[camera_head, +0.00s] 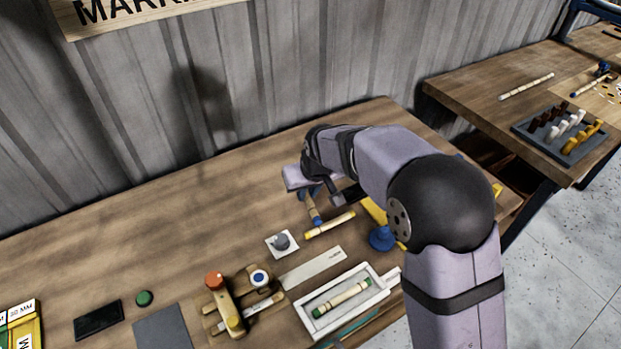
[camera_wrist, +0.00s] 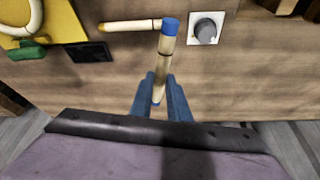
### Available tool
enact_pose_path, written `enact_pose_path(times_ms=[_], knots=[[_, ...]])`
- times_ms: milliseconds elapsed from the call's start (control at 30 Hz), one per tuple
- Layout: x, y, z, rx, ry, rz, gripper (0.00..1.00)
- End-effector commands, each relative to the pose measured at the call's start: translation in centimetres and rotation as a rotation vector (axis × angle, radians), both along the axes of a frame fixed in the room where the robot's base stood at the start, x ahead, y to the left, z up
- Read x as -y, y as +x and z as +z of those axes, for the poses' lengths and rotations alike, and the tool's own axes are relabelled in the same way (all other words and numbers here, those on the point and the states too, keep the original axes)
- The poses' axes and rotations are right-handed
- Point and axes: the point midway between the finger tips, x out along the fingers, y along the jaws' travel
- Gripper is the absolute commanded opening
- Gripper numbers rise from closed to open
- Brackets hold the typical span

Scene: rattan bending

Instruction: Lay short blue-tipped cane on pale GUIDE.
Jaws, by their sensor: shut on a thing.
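My gripper (camera_head: 309,192) is shut on a short blue-tipped cane (camera_head: 314,212). In the wrist view, the blue fingers (camera_wrist: 160,80) clasp the cane (camera_wrist: 167,46) towards its near end, and its blue tip points away from the gripper. I cannot tell whether the cane touches the table. A flat pale strip (camera_head: 312,268), which looks like the guide, lies nearer the camera with small unreadable lettering and nothing on it. A yellow-tipped cane (camera_head: 330,225) lies right beside the blue tip; it also shows in the wrist view (camera_wrist: 130,25).
A wooden jig (camera_head: 235,305) stands left of the strip. A white tray (camera_head: 310,323) with a green-tipped cane lies nearer the camera. A blue round object (camera_head: 381,238) stands to the right.

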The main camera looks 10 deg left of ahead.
Motion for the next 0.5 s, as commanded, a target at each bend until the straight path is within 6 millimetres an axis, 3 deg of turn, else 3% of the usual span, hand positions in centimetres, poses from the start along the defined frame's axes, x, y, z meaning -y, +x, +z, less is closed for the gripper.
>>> enact_pose_path(times_ms=[500], knots=[[0.0, -3.7, -1.6, -0.003, 0.0, 0.543, 0.0]])
